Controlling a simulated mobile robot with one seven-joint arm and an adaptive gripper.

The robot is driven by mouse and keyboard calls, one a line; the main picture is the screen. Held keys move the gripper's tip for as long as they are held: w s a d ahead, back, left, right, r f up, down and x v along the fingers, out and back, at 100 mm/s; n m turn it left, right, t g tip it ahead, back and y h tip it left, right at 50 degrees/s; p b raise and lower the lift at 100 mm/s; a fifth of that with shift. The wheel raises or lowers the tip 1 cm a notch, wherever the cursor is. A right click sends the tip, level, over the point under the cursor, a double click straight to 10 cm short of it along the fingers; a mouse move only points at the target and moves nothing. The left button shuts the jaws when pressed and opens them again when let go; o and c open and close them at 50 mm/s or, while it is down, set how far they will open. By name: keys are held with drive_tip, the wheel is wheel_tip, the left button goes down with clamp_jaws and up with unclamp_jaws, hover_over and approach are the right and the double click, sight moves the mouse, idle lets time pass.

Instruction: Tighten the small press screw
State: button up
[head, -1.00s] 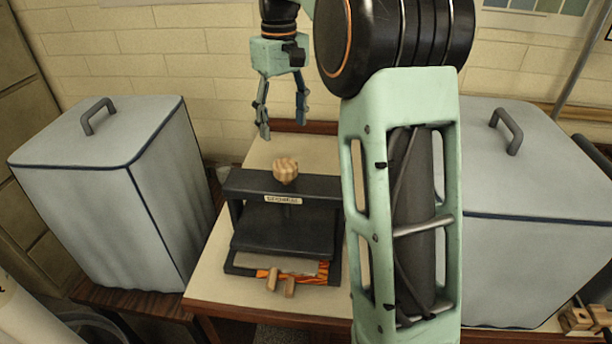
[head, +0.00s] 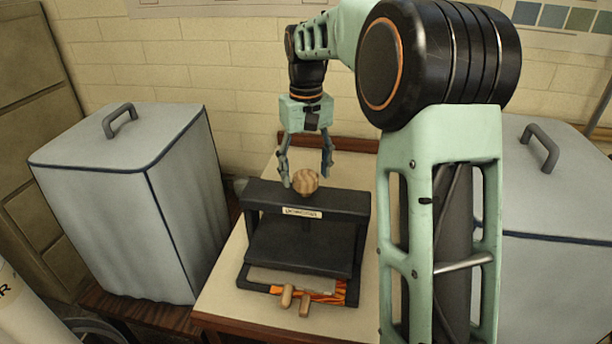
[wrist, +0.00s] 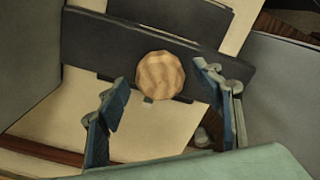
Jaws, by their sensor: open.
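The small press (head: 262,198) is a dark frame on the pale table, with a labelled crossbar. Its screw has a round, faceted wooden knob (head: 305,182) standing above the middle of the crossbar. My gripper (head: 306,180) points down over the press and is open. In the head view its fingers come down on the left and right of the knob. The wrist view shows the knob (wrist: 160,76) between and beyond the two fingertips (wrist: 162,82), with a gap on each side. The screw's shaft is mostly hidden under the crossbar.
A grey covered box (head: 125,205) stands left of the press and another (head: 550,230) stands right, behind my arm. A brick wall is behind.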

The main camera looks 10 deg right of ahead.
drive_tip(key=shift+f, duration=0.5)
drive_tip(key=shift+c, duration=0.2)
drive_tip(key=c, duration=1.1)
drive_tip(key=shift+r+m, duration=0.1)
drive_tip(key=shift+m, duration=0.3)
